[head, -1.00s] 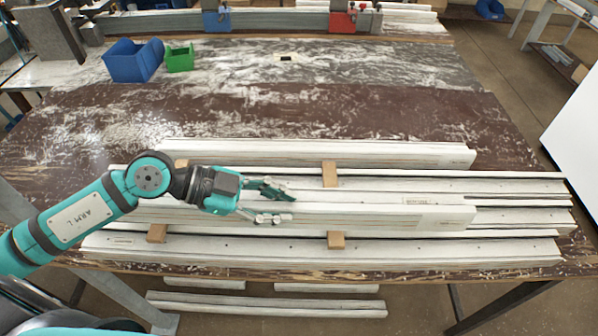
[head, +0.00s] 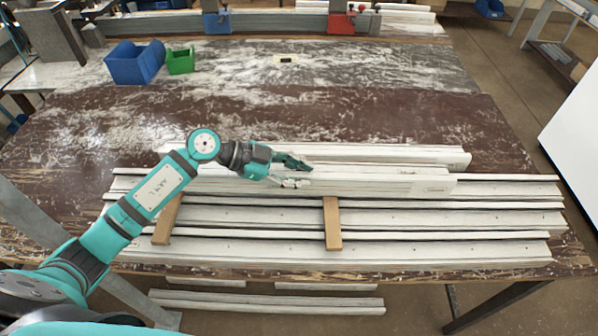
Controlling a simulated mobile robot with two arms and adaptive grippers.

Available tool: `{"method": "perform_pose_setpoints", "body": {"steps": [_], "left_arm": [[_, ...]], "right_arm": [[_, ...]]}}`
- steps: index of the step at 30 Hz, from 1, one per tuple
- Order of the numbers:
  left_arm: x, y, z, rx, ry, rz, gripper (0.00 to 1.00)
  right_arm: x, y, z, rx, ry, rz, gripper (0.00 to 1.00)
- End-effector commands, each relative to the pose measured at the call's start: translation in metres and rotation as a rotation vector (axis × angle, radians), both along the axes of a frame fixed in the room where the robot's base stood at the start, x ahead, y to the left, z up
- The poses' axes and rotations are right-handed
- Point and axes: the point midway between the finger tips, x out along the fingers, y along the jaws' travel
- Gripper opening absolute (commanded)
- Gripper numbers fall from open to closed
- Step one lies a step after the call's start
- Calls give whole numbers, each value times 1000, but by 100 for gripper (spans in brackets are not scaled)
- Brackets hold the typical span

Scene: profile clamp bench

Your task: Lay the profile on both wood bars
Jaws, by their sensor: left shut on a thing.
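A long white profile (head: 400,187) is in my left gripper (head: 303,175), whose fingers are shut on it near its middle. The profile runs left to right across the far part of the stack. The left wood bar (head: 167,222) and right wood bar (head: 332,225) lie crosswise on the white profiles below, their near parts bare. The held profile hides their far ends. I cannot tell whether it touches the bars or hovers just above them. My right gripper is not in view.
Another white profile (head: 420,156) lies right behind the held one. Several white profiles (head: 440,247) form the layer under the bars. A blue bin (head: 135,63) and a green bin (head: 181,62) stand at the back left. The brown tabletop behind the stack is clear.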

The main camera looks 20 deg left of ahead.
Motion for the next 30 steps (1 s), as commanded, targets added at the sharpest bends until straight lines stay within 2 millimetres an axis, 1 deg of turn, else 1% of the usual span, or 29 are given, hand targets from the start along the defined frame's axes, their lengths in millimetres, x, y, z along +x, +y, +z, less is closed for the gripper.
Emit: {"method": "perform_pose_setpoints", "body": {"steps": [10,11,16,25,28,30], "left_arm": [[1,0,-1,-5,-8,2,0],[0,0,-4,-1,-2,1,22],[0,0,-4,-1,-2,1,44],[0,1,-3,0,-1,2,44],[-3,9,-1,2,-1,2,44],[-6,19,3,3,-2,3,44]], "right_arm": [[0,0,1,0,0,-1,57],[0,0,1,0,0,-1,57],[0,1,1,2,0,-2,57],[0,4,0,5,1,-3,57],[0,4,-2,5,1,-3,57],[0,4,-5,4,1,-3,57]]}}
